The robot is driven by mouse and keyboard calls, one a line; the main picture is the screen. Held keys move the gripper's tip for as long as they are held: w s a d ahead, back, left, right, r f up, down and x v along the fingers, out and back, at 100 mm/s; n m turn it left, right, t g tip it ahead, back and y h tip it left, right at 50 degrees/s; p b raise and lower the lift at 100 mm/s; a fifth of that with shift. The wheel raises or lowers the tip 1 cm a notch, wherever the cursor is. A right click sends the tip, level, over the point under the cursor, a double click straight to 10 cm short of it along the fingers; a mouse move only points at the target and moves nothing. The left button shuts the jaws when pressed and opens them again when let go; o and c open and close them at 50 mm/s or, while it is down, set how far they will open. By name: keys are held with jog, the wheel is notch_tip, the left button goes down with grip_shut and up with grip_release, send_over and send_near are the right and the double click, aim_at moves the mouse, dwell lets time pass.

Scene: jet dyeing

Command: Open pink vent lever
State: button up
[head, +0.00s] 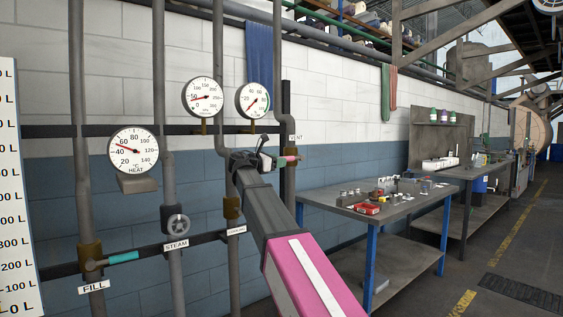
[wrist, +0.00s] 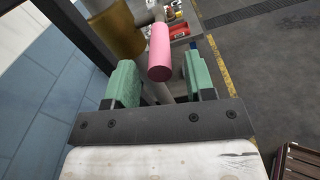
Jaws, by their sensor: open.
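The pink vent lever (wrist: 160,52) sticks out from a brass valve body (wrist: 113,30) in the wrist view. It lies between and beyond the two green finger pads of my gripper (wrist: 162,85), with a gap on each side. In the head view the pink lever (head: 291,158) shows at the vent pipe below the "VENT" label (head: 295,138), pointing to the right. My gripper (head: 268,160) is open in front of it, and my arm partly hides the pipe behind. I cannot tell from these views whether a pad touches the lever.
A teal fill lever (head: 123,257) and a round steam handwheel (head: 178,224) sit on pipes to the left. Three gauges hang on the wall above. A workbench (head: 400,204) with small parts stands to the right. The floor at the far right is clear.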

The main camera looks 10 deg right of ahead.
jog(key=shift+x, duration=1.15)
grip_shut()
jog(key=shift+w+d+f+t+h, duration=0.1)
jog(key=shift+d+f+t+h, duration=0.15)
jog(key=shift+f+t+h, duration=0.6)
jog(key=shift+w+d+f+t+h, duration=0.1)
jog(key=shift+d+f+t+h, duration=0.2)
jog(key=shift+f+h, duration=0.9)
jog(key=shift+a, duration=0.15)
grip_release()
jog(key=v, duration=1)
jog(key=shift+s+a+f, duration=0.1)
jog(key=shift+s+a, duration=0.15)
jog(key=shift+a, duration=0.05)
